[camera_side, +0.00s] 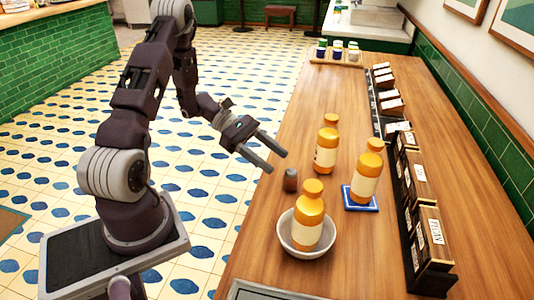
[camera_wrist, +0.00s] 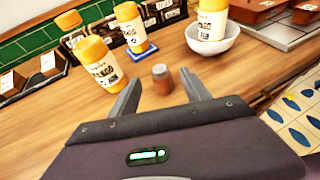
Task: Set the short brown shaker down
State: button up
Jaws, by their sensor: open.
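The short brown shaker (camera_side: 290,180) stands upright on the wooden counter, to the left of the blue coaster and behind the white bowl. In the wrist view the shaker (camera_wrist: 162,79) stands between and just beyond the fingertips, on the bare wood. My gripper (camera_side: 277,161) is open and empty, above and a little behind the shaker in the side view. Its two fingers also show apart in the wrist view (camera_wrist: 163,88). No contact between fingers and shaker can be seen.
A yellow bottle stands in the white bowl (camera_side: 287,245), another on the blue coaster (camera_side: 361,204). A third yellow bottle (camera_side: 327,150) stands behind. Labelled boxes (camera_side: 428,235) line the right side. The counter's front left (camera_side: 262,225) is clear.

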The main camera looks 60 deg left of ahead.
jog(key=shift+v, duration=1.2)
jog(key=s+d+r+m+g+y, duration=0.4)
jog(key=s+d+r+m+g, duration=0.2)
jog(key=d+r+m, duration=0.55)
jog(key=s+d+r+m+t+y, duration=0.2)
jog(key=s+r+m+t+y, duration=0.3)
jog(key=s+m, duration=0.7)
notch_tip(320, 180, up, 2)
jog(key=y, duration=0.3)
jog(key=shift+d+t, duration=0.3)
jog(key=shift+r, duration=0.2)
